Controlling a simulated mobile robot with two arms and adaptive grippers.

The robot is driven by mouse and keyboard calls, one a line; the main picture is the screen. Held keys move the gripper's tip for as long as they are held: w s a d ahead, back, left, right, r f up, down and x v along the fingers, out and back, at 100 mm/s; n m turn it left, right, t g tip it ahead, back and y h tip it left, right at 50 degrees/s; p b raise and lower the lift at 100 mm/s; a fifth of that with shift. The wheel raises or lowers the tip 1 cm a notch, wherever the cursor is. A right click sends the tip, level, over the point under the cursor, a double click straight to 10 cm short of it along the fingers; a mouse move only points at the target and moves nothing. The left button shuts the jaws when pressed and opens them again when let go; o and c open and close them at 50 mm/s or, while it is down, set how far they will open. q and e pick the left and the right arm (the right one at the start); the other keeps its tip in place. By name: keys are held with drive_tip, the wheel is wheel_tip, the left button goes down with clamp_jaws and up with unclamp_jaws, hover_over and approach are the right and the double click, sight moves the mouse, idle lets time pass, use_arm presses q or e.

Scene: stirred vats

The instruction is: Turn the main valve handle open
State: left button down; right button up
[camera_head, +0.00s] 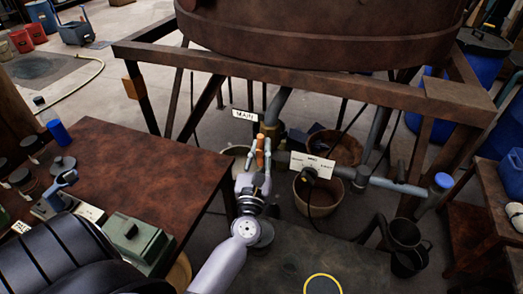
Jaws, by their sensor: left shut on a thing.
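The main valve's orange handle (260,150) stands upright at the pipework under the big brown vat, below a white label reading MAIN (245,115). My left gripper (261,158) reaches up from the bottom of the head view, and its fingers are closed around the handle. The fingers cover the handle's lower part. A brass-coloured fitting (271,130) is just behind the handle. My right gripper does not show.
The vat (320,38) rests on a brown frame (300,80) above the pipe. A white tag (312,166) hangs beside the gripper. Wooden buckets (318,195) stand under the pipe. A brown table (150,165) is at the left.

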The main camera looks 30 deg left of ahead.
use_arm(q)
drive_tip(key=shift+a+r, duration=0.15)
drive_tip(key=shift+a, duration=0.05)
drive_tip(key=c, duration=1.5)
unclamp_jaws()
drive_tip(key=shift+c, duration=0.2)
drive_tip(key=shift+s+d, duration=0.15)
drive_tip(key=shift+s+d+f, duration=0.1)
drive_tip(key=shift+s+f, duration=0.15)
drive_tip(key=shift+f, duration=0.05)
drive_tip(key=v, duration=1.1)
drive_tip(key=shift+s, duration=0.1)
